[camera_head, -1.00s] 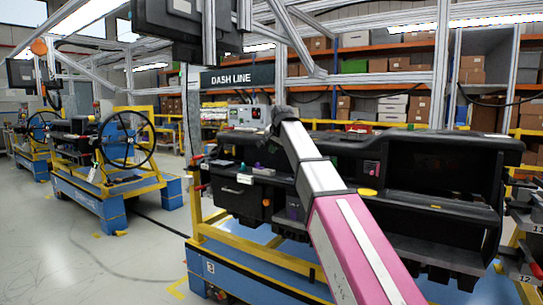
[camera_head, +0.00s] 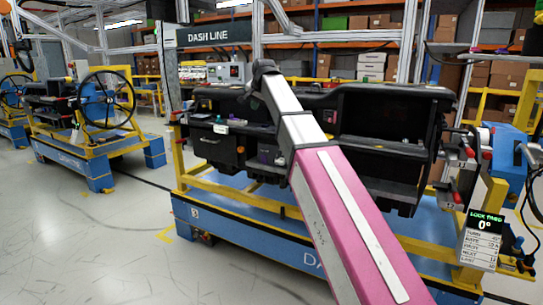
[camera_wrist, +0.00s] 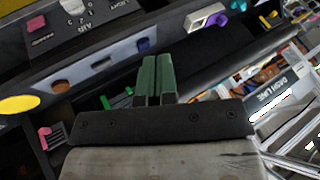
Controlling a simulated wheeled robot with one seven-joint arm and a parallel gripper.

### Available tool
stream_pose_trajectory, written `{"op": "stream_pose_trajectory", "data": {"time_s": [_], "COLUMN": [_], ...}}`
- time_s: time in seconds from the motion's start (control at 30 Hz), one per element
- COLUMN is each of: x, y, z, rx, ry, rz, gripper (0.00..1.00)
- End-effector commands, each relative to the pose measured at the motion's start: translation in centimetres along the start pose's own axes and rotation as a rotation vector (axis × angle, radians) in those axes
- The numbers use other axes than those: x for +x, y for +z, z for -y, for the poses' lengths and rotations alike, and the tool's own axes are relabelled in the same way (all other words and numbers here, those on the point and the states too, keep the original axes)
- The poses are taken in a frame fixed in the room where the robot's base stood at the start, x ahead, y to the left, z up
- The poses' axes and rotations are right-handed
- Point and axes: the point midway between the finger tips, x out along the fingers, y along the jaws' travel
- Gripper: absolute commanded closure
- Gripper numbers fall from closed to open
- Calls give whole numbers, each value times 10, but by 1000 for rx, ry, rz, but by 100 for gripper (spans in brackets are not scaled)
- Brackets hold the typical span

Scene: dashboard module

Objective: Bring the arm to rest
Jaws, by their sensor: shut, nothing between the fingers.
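My arm, with a pink-and-silver link, reaches up and forward over the black dashboard module (camera_head: 390,125) in the head view. Its dark far end shows near the module's top edge, and the fingers cannot be made out there. In the wrist view my gripper (camera_wrist: 154,82) has its two green fingers together with nothing between them. The fingers are in front of the dashboard's dark front in that view; whether they touch it I cannot tell.
The module sits on a blue-and-yellow carrier (camera_head: 253,223). A green-lettered display (camera_head: 484,222) and tool-like fittings stand at the right. Another carrier with a steering wheel (camera_head: 106,97) is at left. Open grey floor (camera_head: 90,235) lies at front left.

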Motion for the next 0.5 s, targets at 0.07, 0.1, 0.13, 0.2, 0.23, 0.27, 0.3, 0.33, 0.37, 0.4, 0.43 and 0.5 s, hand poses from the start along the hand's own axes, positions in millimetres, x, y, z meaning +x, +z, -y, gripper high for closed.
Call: {"op": "stream_pose_trajectory", "data": {"time_s": [0.07,0.1,0.13,0.2,0.23,0.27,0.3,0.33,0.37,0.4,0.43,0.5], "x": [8,10,12,19,22,24,29,32,35,41,45,55], "y": [4,5,6,9,10,11,14,15,17,20,22,27], "z": [-9,-12,-14,-22,-24,-27,-33,-37,-40,-47,-52,-64], "rx": [-5,-7,-9,-14,-16,-18,-22,-26,-28,-32,-35,-45], "ry": [9,12,14,21,24,27,32,36,39,45,50,62], "rz": [5,6,8,12,14,16,19,21,24,28,31,39], "gripper": [100,100,100,100,100,100,100,100,100,100,100,100]}}
